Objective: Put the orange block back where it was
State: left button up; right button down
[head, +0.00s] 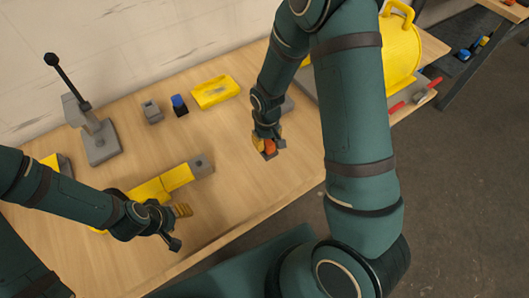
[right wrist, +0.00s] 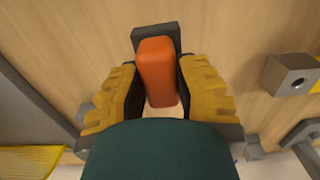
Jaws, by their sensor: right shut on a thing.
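The orange block (head: 270,147) is between the fingers of my right gripper (head: 268,150), above the right part of the wooden table. In the right wrist view, the orange block (right wrist: 157,70) stands between the yellow finger pads of the right gripper (right wrist: 160,88). A dark grey piece (right wrist: 154,38) shows just behind the block; I cannot tell whether they touch. My left gripper (head: 178,226) is low near the front table edge, its fingers apart and nothing seen between them. The place the block came from cannot be made out.
A yellow bar with a grey end block (head: 201,165) lies beside the left gripper. A lever press (head: 99,140), a grey block (head: 152,112), a blue-topped piece (head: 179,105) and a yellow tray (head: 215,92) stand behind. Red-handled tools (head: 405,103) lie at right. The table middle is clear.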

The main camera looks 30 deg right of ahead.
aim_at(267, 154)
pick_arm(q)
jog(key=shift+s+f, duration=0.15)
pick_arm(e)
notch_tip(267, 154, down, 3)
jog(key=shift+s+r, duration=0.15)
pick_arm(q)
jog(key=shift+f, duration=0.2)
pick_arm(e)
jog(key=shift+f, duration=2.1)
pick_arm(q)
jog(key=shift+f+b, duration=0.1)
jog(key=shift+b, duration=0.25)
pick_arm(e)
jog(key=shift+f, duration=0.1)
pick_arm(q)
jog(key=shift+f, duration=0.15)
pick_arm(e)
jog(key=shift+f, duration=0.15)
jog(key=c, duration=0.8)
grip_release()
